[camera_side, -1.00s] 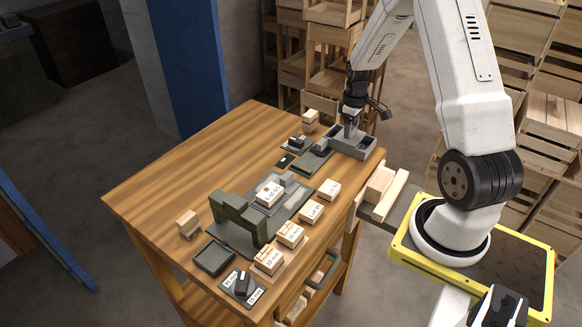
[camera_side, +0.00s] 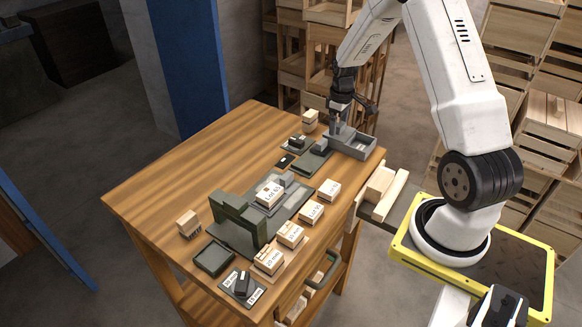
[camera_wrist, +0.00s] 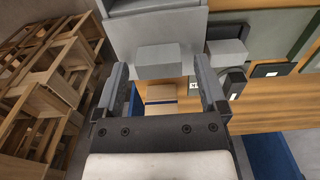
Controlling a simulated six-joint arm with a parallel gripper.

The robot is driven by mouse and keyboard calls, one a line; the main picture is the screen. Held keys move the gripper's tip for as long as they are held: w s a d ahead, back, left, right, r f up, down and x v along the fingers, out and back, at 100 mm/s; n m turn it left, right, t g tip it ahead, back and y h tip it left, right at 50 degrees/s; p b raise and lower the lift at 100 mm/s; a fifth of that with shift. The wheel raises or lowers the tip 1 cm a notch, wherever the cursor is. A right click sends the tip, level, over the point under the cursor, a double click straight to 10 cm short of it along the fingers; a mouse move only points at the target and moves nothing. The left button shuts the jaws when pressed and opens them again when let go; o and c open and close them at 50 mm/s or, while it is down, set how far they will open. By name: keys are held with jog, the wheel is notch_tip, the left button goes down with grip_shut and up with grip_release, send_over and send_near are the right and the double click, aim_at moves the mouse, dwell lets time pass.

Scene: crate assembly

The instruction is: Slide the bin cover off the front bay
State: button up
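The grey bin (camera_side: 362,146) stands at the back right corner of the table, with an open hollow on its right side. My gripper (camera_side: 337,125) points down over the bin's left end. In the wrist view, my gripper (camera_wrist: 161,75) is open, with one finger on each side of a raised grey block (camera_wrist: 160,58) on a light grey surface (camera_wrist: 155,28), probably the bin cover. Gaps show between the block and both fingers. The side view is too small to tell whether the fingers touch the cover.
A dark tray (camera_side: 312,160) and a small grey block (camera_side: 321,148) lie just left of the bin. Further forward stand a dark green upright fixture (camera_side: 238,222) and several labelled wooden blocks (camera_side: 312,212). The table's left half (camera_side: 190,165) is mostly clear.

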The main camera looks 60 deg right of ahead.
aim_at(339, 124)
jog(key=shift+r, duration=0.15)
jog(key=shift+r, duration=3.75)
jog(key=shift+a, duration=0.1)
jog(key=a+r+t, duration=0.1)
jog(key=a, duration=1.4)
jog(key=s+a, duration=0.4)
jog(key=a, duration=0.3)
jog(key=s+a+t, duration=0.1)
jog(key=s+a, duration=0.3)
jog(key=a, duration=0.3)
jog(key=shift+s+a+f+t, duration=0.15)
jog(key=shift+s+f+t, duration=0.1)
jog(key=shift+t, duration=0.05)
jog(key=shift+o, duration=0.6)
